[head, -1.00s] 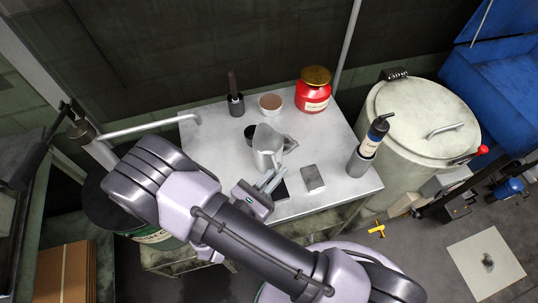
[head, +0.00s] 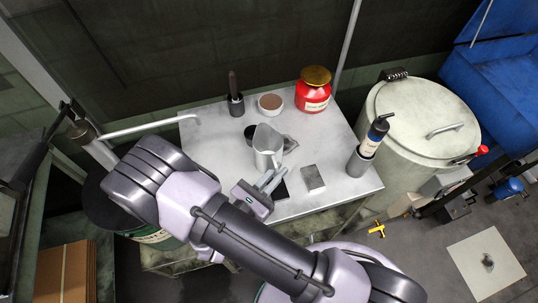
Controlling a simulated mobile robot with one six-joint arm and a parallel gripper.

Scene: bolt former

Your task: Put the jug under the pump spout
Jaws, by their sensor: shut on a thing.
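The grey metal jug (head: 266,145) is upright, or nearly so, over the middle of the white table, with a handle-like loop at its right. I cannot tell whether its base touches the table. My gripper (head: 270,180) is at the jug's near side, its fingers shut on the jug; the exact contact is small and hard to see. The pump's pipe spout (head: 150,125) reaches from the left over the table's back left edge, apart from the jug. The pump stands on a dark green drum (head: 152,236), partly hidden by my arm.
Around the jug on the table (head: 215,150) are a dark round item, a grey block (head: 312,179), a bottle in a holder (head: 372,138), a red jar (head: 313,92), a bowl (head: 270,104) and a brush in a cup (head: 235,100). The table's left part is clear.

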